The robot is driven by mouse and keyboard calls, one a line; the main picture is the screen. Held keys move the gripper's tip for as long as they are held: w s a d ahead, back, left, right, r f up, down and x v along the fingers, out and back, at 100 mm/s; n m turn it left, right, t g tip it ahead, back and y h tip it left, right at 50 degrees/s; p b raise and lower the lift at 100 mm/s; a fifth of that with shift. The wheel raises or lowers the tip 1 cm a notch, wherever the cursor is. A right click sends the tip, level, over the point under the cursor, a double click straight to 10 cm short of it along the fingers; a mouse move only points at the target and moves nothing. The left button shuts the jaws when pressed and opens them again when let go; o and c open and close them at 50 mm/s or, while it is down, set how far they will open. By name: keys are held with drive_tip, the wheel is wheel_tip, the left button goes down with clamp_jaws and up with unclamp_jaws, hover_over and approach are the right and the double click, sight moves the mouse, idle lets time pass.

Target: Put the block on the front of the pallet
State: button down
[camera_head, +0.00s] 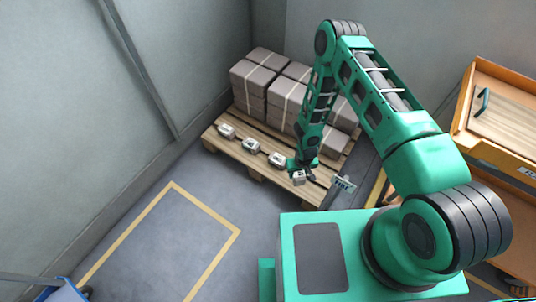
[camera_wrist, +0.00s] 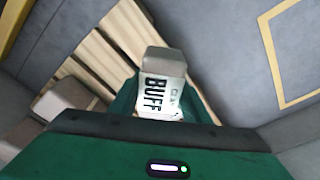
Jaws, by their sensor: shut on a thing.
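My gripper (camera_head: 301,171) is at the front right part of the wooden pallet (camera_head: 258,170), low over its front edge. It is shut on a small grey block (camera_head: 299,178) with a pale label. In the wrist view the block (camera_wrist: 163,85) sits between the fingers and its label reads "BUFF". The pallet's slats (camera_wrist: 90,60) show behind it. I cannot tell whether the block touches the slats. Three similar blocks stand in a row along the pallet's front: one at the left (camera_head: 226,131), one in the middle (camera_head: 251,146) and one nearer my gripper (camera_head: 277,160).
Stacked strapped grey boxes (camera_head: 287,95) fill the back of the pallet. A small sign (camera_head: 343,184) stands at its right front corner. Walls are behind and at the left. An orange cabinet (camera_head: 490,125) stands at the right. The yellow-marked floor (camera_head: 170,235) in front is clear.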

drive_tip(key=f, duration=0.1)
drive_tip(key=s+a+f, duration=0.2)
drive_tip(key=f, duration=0.1)
drive_tip(key=shift+s, duration=0.1)
drive_tip(key=w+d+f, duration=0.2)
drive_tip(key=d, duration=0.1)
drive_tip(key=w+d+f, duration=0.2)
drive_tip(key=w+d, duration=0.1)
drive_tip(key=w+d+f, duration=0.2)
drive_tip(key=f, duration=0.1)
drive_tip(key=shift+w+d, duration=0.25)
drive_tip(key=shift+d, duration=0.15)
drive_tip(key=shift+f, duration=2.05)
drive_tip(key=c, duration=1)
unclamp_jaws()
drive_tip(key=shift+f, duration=0.1)
